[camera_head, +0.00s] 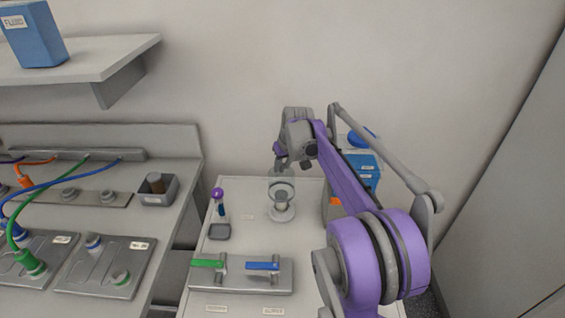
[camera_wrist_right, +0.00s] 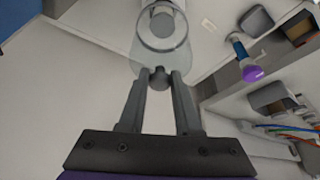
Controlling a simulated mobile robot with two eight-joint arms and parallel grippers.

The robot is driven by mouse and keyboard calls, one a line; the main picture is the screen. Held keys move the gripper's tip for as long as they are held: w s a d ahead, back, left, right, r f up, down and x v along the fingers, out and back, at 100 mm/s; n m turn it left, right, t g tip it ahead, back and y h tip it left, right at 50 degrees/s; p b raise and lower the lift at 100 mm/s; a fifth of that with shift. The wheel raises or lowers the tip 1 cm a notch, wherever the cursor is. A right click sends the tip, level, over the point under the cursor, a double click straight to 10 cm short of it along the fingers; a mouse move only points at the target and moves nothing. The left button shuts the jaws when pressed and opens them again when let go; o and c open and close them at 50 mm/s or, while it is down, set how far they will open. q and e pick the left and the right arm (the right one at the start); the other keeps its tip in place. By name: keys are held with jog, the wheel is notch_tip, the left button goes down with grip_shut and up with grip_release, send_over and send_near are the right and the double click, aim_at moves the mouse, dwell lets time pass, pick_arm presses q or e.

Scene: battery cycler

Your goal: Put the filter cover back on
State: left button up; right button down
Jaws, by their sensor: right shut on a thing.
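The filter cover (camera_head: 281,177) is a clear, see-through piece with a dark knob (camera_wrist_right: 159,79). My right gripper (camera_head: 281,160) is shut on this knob; its two fingers also show in the right wrist view (camera_wrist_right: 159,88). The cover hangs over the filter base (camera_head: 281,212), a small grey round body on the white cabinet top. In the head view the cover's lower part overlaps the top of the filter; I cannot tell whether they touch. My left gripper is not in view.
Left of the filter stand a purple-topped tool (camera_head: 218,197) and a small grey tray (camera_head: 219,231). In front is a valve plate (camera_head: 240,278) with a green handle (camera_head: 207,264) and a blue handle (camera_head: 262,266). A blue box (camera_head: 366,169) stands behind my right arm.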

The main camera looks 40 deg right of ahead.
jog(key=shift+f+b, duration=1.95)
jog(key=shift+f, duration=2.25)
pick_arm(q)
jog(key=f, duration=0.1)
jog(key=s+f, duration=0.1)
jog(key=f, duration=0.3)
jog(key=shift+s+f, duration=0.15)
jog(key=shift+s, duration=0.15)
pick_arm(e)
jog(key=shift+f, duration=0.35)
jog(key=shift+c, duration=0.2)
grip_release()
jog(key=shift+r, duration=0.1)
jog(key=shift+r+p, duration=2.1)
jog(key=shift+r, duration=1.35)
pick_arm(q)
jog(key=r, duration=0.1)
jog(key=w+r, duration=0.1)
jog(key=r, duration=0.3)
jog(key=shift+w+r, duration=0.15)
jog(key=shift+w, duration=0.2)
